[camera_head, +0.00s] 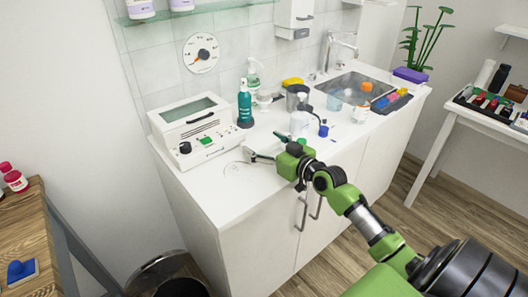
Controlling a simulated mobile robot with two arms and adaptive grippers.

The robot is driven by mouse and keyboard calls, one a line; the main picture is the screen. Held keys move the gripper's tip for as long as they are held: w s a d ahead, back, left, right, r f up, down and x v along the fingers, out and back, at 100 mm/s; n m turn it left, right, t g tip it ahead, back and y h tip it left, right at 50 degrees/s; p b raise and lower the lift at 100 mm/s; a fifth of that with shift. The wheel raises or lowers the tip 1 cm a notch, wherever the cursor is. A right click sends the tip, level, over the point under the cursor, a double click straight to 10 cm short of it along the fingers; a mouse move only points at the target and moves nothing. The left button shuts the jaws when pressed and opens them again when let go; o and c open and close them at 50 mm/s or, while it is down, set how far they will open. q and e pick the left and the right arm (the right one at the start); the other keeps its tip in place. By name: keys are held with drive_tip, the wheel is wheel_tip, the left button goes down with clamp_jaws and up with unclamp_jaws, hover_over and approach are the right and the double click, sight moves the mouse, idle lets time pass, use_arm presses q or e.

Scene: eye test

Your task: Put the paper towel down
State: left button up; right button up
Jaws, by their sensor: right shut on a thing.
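My right gripper (257,156) reaches in from the right, low over the white counter near its front edge. It is shut on the paper towel (238,171), a thin white sheet that shows only as a faint outline against the white counter top. I cannot tell how much of the sheet touches the counter. My left gripper is not in view.
A white boxy device (195,130) stands left on the counter (225,196). A teal bottle (244,104) and a pump bottle (254,75) stand behind the gripper. Cups and a sink (350,82) are to the right. A bin (165,270) stands below.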

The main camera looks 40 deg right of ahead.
drive_tip(key=shift+s+f, duration=0.1)
drive_tip(key=shift+f, duration=1.2)
drive_tip(key=shift+f, duration=0.1)
drive_tip(key=o, duration=0.8)
drive_tip(key=shift+a, duration=0.1)
drive_tip(key=shift+c, duration=0.2)
